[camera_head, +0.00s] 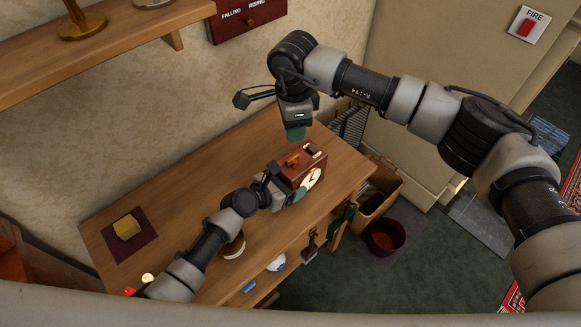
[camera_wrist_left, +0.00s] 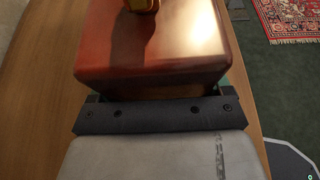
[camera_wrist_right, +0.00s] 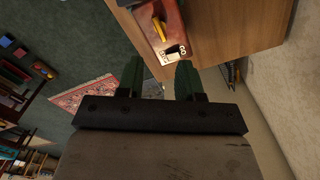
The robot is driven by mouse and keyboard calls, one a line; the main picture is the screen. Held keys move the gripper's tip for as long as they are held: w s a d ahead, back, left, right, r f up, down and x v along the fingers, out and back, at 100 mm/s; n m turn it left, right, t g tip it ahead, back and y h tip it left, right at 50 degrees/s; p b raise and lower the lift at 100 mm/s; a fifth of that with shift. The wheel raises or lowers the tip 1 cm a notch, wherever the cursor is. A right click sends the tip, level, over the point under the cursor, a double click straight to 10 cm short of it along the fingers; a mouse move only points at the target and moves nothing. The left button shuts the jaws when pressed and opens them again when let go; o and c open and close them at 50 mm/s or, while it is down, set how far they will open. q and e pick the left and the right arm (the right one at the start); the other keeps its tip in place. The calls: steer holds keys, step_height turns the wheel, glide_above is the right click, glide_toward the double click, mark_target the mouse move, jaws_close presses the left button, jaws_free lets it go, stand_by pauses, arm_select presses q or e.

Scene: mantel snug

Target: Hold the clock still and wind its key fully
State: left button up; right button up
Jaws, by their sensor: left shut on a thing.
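The clock (camera_head: 318,162) is a red-brown wooden box with a pale round face and a brass handle on top. It stands on the wooden table. My left gripper (camera_head: 284,188) is shut on the clock's near left end; the clock's body (camera_wrist_left: 150,55) fills the left wrist view. My right gripper (camera_head: 296,134) is open and empty, fingers pointing down, above and behind the clock. The right wrist view shows its two green fingers (camera_wrist_right: 158,80) apart, with the clock (camera_wrist_right: 174,22) beyond them. A small dark-and-white part shows at the clock's back edge; I cannot make out the key.
The table (camera_head: 180,195) also holds a yellow block (camera_head: 126,227) on a dark mat and a round cup (camera_head: 234,247). A shelf (camera_head: 110,45) and a red-brown box (camera_head: 247,17) are on the wall. A red-brown bin (camera_head: 386,238) stands on the floor at right.

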mark_target(293, 157)
step_height(293, 157, down, 10)
steer(key=n, duration=0.6)
steer(key=shift+f, duration=0.1)
steer(key=shift+c, duration=0.4)
jaws_close()
